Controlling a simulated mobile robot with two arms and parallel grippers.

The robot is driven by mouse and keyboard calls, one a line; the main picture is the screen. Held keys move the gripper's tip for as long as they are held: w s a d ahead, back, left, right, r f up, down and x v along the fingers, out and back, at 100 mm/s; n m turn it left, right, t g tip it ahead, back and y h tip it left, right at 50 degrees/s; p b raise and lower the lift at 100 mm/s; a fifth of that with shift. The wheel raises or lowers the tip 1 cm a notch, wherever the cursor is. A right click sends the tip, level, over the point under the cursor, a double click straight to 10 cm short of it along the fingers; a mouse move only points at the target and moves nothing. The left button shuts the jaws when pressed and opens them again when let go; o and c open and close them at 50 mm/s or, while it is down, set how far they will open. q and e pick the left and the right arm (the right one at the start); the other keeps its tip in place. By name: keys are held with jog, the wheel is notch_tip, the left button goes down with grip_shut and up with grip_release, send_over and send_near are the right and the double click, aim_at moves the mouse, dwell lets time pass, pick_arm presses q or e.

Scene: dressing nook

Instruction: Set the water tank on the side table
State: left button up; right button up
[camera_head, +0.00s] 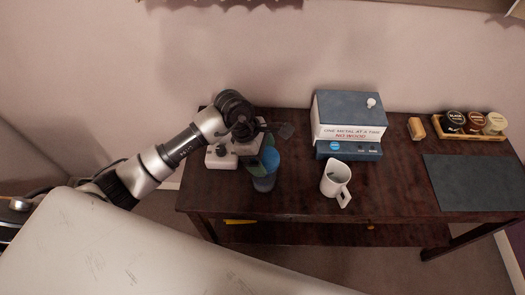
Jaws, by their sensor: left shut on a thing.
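My left gripper (260,143) reaches in from the left over the left end of a dark wooden table (300,205). It is shut on a translucent blue container (264,180), which looks like the water tank; the arm hides part of the grip. The tank is roughly upright at the table's left part, and I cannot tell whether its bottom touches the top. A white appliance (221,157) stands just left of it, partly behind my gripper. My right gripper is not in view.
A white jug (336,178) stands right of the tank. A wooden rack (468,134) of small jars and a dark mat (474,182) lie at the right. A pale padded board (150,250) fills the near left.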

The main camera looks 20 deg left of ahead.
pick_arm(q)
jog(key=shift+f, duration=0.4)
jog(key=shift+f+b, duration=0.3)
jog(key=o, duration=0.7)
jog(key=shift+o, duration=0.5)
jog(key=shift+r, duration=0.1)
